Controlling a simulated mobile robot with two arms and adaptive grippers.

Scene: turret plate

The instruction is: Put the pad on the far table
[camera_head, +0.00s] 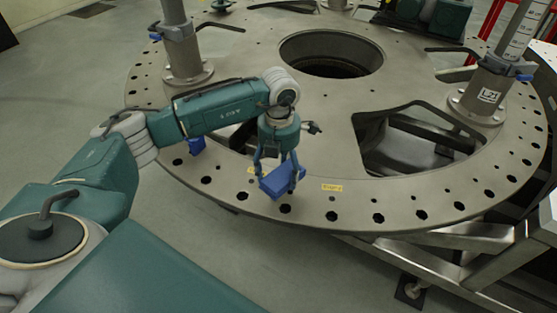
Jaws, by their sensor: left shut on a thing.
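A blue pad (278,183) is held tilted in my left gripper (275,170), over the front rim of the round grey turret plate (330,170). The fingers are shut on it. I cannot tell whether the pad touches the plate. A second blue piece (196,147) sits at the plate's left front, partly hidden by my left arm. I cannot make out a far table for sure. My right gripper is not in view.
The plate has a large round opening (331,68) and a cut-out at right. Posts with blue clamps stand at left (183,50) and right (492,90). Dark and green equipment (447,17) is at the back. Clear floor (80,85) lies at left.

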